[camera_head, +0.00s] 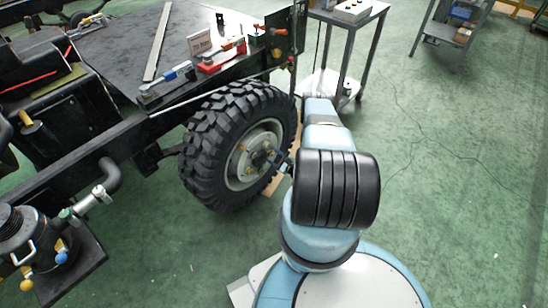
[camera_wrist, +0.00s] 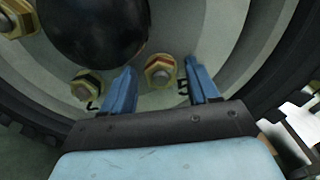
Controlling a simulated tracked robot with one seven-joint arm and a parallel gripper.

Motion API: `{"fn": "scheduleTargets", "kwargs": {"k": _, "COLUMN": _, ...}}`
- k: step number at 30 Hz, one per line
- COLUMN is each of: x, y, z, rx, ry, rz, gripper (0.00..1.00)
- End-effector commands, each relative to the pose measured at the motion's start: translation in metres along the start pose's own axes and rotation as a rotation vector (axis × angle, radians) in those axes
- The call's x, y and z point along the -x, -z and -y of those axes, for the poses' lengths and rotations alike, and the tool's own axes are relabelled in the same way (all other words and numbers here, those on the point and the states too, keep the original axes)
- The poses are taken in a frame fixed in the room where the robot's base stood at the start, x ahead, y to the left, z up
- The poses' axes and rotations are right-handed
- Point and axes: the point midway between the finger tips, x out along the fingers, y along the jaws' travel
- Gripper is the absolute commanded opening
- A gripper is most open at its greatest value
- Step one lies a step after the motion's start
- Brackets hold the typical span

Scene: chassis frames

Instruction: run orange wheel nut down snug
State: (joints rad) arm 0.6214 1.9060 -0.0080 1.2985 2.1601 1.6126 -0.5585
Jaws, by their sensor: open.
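In the wrist view a brass-coloured wheel nut with an orange-red mark (camera_wrist: 160,71) sits on its stud beside a black "5" on the pale rim. My gripper (camera_wrist: 161,68) is open, its two blue fingers to the left and right of this nut with gaps at both sides. I cannot tell how deep the fingertips reach or whether the nut touches the rim. In the head view my gripper (camera_head: 275,158) is at the hub of the big black-tyred wheel (camera_head: 208,148); the marked nut cannot be told apart there.
A nut with a dark mark (camera_wrist: 86,84) is close outside the left finger. Another nut (camera_wrist: 17,18) is at the upper left, and the black hub cap (camera_wrist: 95,25) bulges above. The tyre (camera_wrist: 300,60) curves close on the right. Green floor (camera_head: 450,170) is clear to the right.

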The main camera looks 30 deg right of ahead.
Motion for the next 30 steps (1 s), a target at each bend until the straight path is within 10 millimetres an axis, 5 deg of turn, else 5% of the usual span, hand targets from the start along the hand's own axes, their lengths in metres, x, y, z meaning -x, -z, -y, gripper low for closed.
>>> {"fn": "scheduleTargets", "kwargs": {"k": 3, "x": 0.0003, "y": 0.0001, "z": 0.0000, "rx": 0.000, "ry": 0.000, "rz": 0.000, "gripper": 0.59}}
{"fn": "scheduleTargets", "kwargs": {"k": 20, "x": 0.0009, "y": 0.0003, "z": -0.0001, "rx": 0.000, "ry": 0.000, "rz": -0.001, "gripper": 0.05}}
{"fn": "scheduleTargets", "kwargs": {"k": 30, "x": 0.0023, "y": 0.0013, "z": 0.0008, "rx": -0.107, "ry": 0.006, "rz": -0.004, "gripper": 0.04}}
